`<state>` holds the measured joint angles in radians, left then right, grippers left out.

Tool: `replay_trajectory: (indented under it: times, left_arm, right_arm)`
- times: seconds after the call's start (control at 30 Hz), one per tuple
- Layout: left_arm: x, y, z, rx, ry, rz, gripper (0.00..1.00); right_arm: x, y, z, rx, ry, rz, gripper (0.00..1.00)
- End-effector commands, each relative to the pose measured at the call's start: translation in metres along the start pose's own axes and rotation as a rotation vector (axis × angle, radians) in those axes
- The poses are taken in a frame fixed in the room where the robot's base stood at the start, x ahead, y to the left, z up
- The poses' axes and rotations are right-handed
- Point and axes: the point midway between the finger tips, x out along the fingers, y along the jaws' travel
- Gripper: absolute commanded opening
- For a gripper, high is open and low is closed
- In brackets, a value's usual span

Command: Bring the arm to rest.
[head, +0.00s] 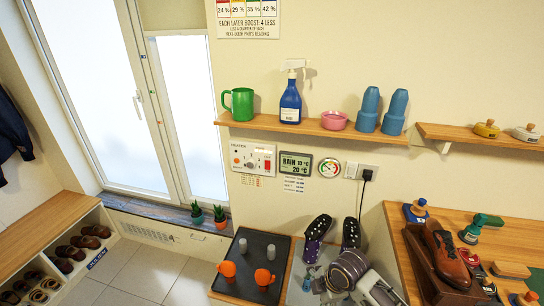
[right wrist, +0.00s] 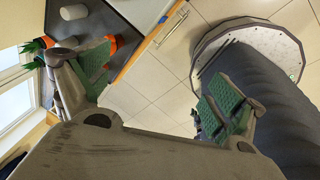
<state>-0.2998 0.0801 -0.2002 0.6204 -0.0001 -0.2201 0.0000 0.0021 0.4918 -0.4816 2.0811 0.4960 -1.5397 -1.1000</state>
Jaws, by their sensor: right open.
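My right gripper (right wrist: 160,88) shows in the right wrist view, with its two green-padded fingers spread wide apart. Nothing is held between the pads; tiled floor and a cabinet edge show beyond the gap. The left finger overlaps the view of an orange object near the dark tray, and I cannot tell the distance between them. My left gripper is not in view.
A dark tray (head: 262,248) holds orange mugs (head: 228,270) and grey cups. Purple shoes (head: 316,228) stand beside it. A wooden bench (head: 500,240) with shoes and brushes is at right. A wall shelf (head: 270,127) holds a green mug, spray bottle, pink bowl and blue cups.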

Motion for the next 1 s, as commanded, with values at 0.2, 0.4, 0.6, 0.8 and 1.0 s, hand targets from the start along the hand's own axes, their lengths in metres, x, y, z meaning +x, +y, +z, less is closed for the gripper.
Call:
replay_trajectory:
  times: [0.2,0.4,0.6,0.8,1.0]
  left_arm:
    - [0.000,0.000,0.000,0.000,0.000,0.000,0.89]
    - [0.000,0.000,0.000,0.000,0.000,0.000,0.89]
    - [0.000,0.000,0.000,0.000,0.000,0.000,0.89]
    - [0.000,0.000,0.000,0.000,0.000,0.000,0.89]
    - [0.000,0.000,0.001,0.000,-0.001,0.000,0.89]
  right_arm:
    - [-0.011,-0.017,-0.009,0.286,0.013,0.041,0.94]
    - [-0.022,-0.032,-0.006,0.563,0.012,0.078,0.94]
    - [-0.035,-0.051,0.005,0.853,-0.001,0.113,0.94]
    - [-0.049,-0.071,0.022,1.131,-0.027,0.151,0.94]
    - [-0.058,-0.086,0.035,1.306,-0.049,0.179,0.94]
